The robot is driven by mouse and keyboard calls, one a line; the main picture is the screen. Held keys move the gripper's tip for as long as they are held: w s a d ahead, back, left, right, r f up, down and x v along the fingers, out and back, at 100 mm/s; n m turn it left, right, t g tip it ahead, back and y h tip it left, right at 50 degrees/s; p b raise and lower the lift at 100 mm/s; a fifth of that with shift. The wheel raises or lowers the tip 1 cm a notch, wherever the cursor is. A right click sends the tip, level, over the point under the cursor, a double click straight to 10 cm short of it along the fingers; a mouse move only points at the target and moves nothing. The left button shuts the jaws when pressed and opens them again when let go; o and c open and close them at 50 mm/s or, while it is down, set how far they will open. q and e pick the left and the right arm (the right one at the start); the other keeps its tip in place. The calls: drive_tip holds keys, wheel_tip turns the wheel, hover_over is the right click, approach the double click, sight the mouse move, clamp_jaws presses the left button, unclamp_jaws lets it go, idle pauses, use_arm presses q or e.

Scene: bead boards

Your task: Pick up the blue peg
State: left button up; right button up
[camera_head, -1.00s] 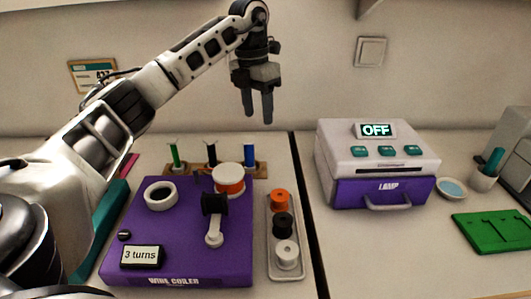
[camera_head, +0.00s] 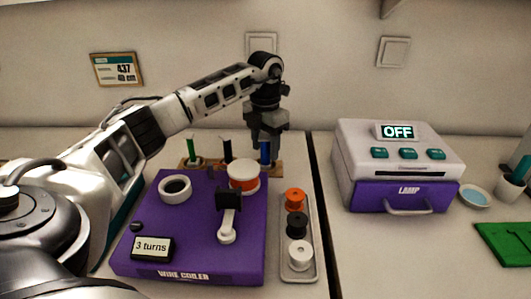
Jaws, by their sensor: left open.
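The blue peg (camera_head: 265,152) stands upright at the right end of a wooden rack (camera_head: 186,166) behind the purple wire coiler. A green peg (camera_head: 193,150) and a black peg (camera_head: 227,149) stand in the same rack to its left. My left gripper (camera_head: 266,150) points down at the blue peg, its fingers apart. The fingers overlap the peg in the picture, and I cannot tell whether they touch it. My right gripper is not in view.
The purple wire coiler (camera_head: 142,222) fills the front left, with a white ring and a crank on it. A grey tray (camera_head: 282,262) with orange, black and white spools lies right of it. A lamp box (camera_head: 345,180) stands further right.

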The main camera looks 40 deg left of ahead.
use_arm(q)
drive_tip(key=shift+f, duration=1.4)
drive_tip(key=c, duration=0.8)
drive_tip(key=shift+r, duration=0.1)
